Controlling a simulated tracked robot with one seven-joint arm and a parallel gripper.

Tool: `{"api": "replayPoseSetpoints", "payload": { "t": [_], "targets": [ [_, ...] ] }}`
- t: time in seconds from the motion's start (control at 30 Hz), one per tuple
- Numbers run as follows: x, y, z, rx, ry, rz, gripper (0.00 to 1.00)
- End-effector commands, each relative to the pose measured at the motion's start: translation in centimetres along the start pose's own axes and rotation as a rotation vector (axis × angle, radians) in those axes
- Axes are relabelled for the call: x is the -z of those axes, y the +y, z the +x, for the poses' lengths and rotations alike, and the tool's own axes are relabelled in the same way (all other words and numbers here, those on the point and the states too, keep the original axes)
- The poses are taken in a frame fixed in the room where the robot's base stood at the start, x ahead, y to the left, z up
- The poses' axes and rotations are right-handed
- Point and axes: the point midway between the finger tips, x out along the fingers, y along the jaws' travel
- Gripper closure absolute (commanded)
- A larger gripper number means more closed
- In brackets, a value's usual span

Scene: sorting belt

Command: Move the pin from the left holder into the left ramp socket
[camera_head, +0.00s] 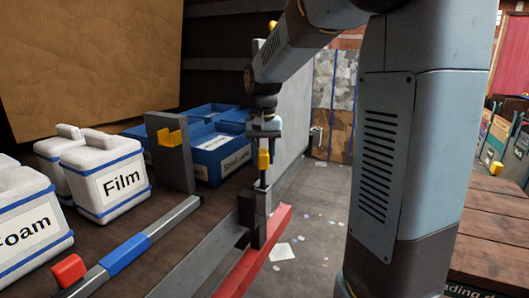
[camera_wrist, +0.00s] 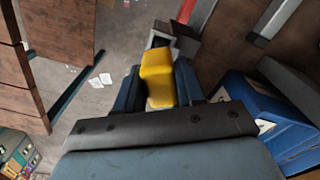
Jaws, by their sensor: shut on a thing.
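The pin has a yellow head (camera_head: 263,160) and a thin dark shaft. It hangs upright from my gripper (camera_head: 263,150), which is shut on the head. In the wrist view the yellow head (camera_wrist: 158,78) sits between my two dark fingers. Directly below it is a grey block, the ramp socket (camera_head: 248,215), on the beam beside the red rail (camera_head: 262,255). The shaft's lower end meets the top of this block in the picture; I cannot tell whether it is inside. The grey upright holder (camera_head: 171,170) with its yellow bracket (camera_head: 170,138) stands to the left, with no pin visible in it.
White tubs marked Film (camera_head: 105,180) and Foam (camera_head: 30,225) stand at left. Blue bins (camera_head: 222,150) lie behind the socket. A grey bar with a blue section (camera_head: 124,255) crosses the front left. Paper scraps lie on the floor at right.

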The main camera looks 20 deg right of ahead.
Motion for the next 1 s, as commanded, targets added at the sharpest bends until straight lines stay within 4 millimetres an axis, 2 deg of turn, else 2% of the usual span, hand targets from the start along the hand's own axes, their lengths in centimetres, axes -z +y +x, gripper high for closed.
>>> {"api": "replayPoseSetpoints", "payload": {
  "t": [1.0],
  "targets": [
    [0.0,0.0,3.2,0.000,0.000,-0.001,1.00]
  ]
}}
